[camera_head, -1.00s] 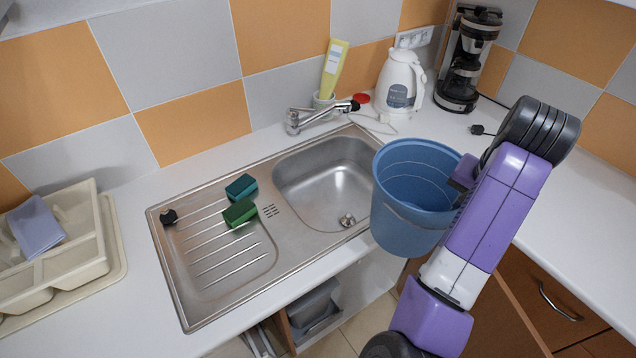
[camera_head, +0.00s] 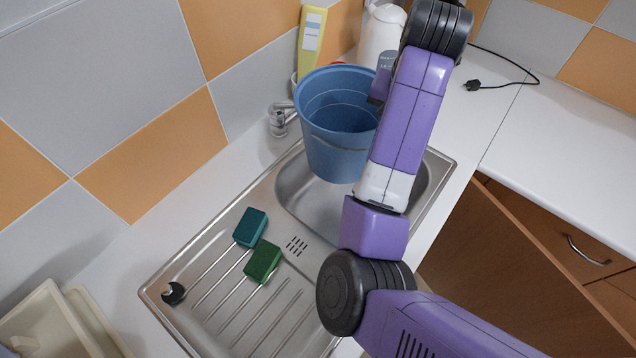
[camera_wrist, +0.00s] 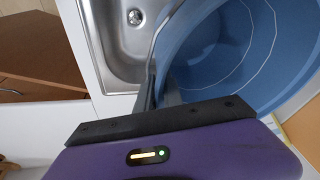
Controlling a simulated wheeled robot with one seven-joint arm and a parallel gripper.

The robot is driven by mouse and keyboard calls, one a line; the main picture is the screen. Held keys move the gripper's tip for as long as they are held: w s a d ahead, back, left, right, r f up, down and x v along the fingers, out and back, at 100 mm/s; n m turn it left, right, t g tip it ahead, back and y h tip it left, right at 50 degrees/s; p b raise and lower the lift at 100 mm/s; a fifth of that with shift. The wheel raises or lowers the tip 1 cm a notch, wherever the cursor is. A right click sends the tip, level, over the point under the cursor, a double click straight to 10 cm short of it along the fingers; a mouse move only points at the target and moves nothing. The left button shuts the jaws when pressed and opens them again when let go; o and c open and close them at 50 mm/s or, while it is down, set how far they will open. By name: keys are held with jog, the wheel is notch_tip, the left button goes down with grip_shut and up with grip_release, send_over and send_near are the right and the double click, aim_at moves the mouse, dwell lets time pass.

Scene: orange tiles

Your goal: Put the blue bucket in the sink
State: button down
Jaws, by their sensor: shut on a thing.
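My gripper (camera_head: 380,88) is shut on the bucket's right rim; my arm hides part of that side. In the wrist view my gripper (camera_wrist: 160,92) pinches the wall of the bucket (camera_wrist: 225,55). The sink (camera_head: 293,190) has a steel bowl, partly hidden behind the bucket and my arm. The bowl with its drain also shows beside the bucket in the wrist view (camera_wrist: 118,45). I cannot tell whether the bucket's base is inside the bowl or above it.
The tap (camera_head: 279,118) stands left of the bucket. A teal sponge (camera_head: 251,227) and a green sponge (camera_head: 263,261) lie on the drainboard. A yellow bottle (camera_head: 312,42) and a white kettle (camera_head: 382,40) stand behind. The counter at right is mostly clear.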

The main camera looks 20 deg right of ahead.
jog(key=shift+w+a, duration=0.1)
jog(key=shift+w, duration=0.2)
jog(key=shift+w+f, duration=0.1)
jog(key=shift+f, duration=0.15)
notch_tip(320, 180, down, 2)
jog(key=shift+f, duration=0.1)
jog(key=shift+f+b, duration=0.35)
jog(key=shift+f, duration=0.25)
notch_tip(320, 180, down, 16)
jog(key=b, duration=0.1)
jog(key=shift+a+f, duration=0.1)
jog(key=shift+f, duration=0.05)
jog(key=c, duration=1.5)
grip_release()
